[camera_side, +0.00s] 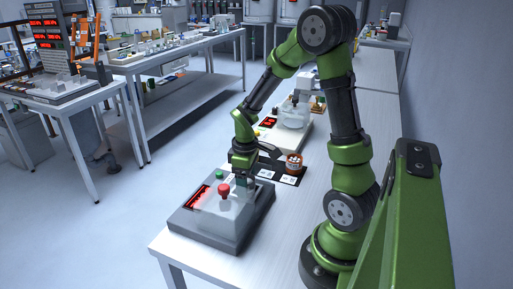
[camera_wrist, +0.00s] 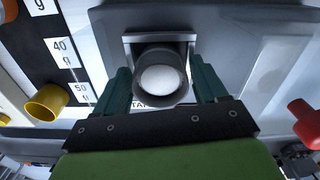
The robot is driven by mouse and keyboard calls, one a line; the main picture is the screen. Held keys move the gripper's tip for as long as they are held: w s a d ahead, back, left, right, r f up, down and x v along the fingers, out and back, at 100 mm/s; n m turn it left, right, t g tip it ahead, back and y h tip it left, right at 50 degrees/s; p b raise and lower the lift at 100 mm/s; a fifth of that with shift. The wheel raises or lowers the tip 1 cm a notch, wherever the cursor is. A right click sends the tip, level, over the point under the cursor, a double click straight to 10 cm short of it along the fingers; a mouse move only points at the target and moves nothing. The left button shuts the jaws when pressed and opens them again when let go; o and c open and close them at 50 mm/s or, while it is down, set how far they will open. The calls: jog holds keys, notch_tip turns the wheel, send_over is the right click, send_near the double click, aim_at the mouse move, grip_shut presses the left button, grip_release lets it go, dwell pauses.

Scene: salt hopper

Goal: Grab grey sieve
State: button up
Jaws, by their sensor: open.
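A dark grey round sieve (camera_wrist: 160,52) sits between my gripper's two fingers in the wrist view. Its round opening shows a white surface inside. It stands at a grey bracket on the light grey machine. My gripper (camera_wrist: 163,88) is open, with one green finger on each side of the sieve. I cannot tell whether the fingers touch it. In the side view my gripper (camera_side: 242,180) is low at the back of the grey machine (camera_side: 221,215), and the sieve is hidden there.
A second device (camera_side: 291,118) stands farther back.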

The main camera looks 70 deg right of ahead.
jog(key=shift+f, duration=0.1)
jog(key=shift+c, duration=0.2)
jog(key=c, duration=0.8)
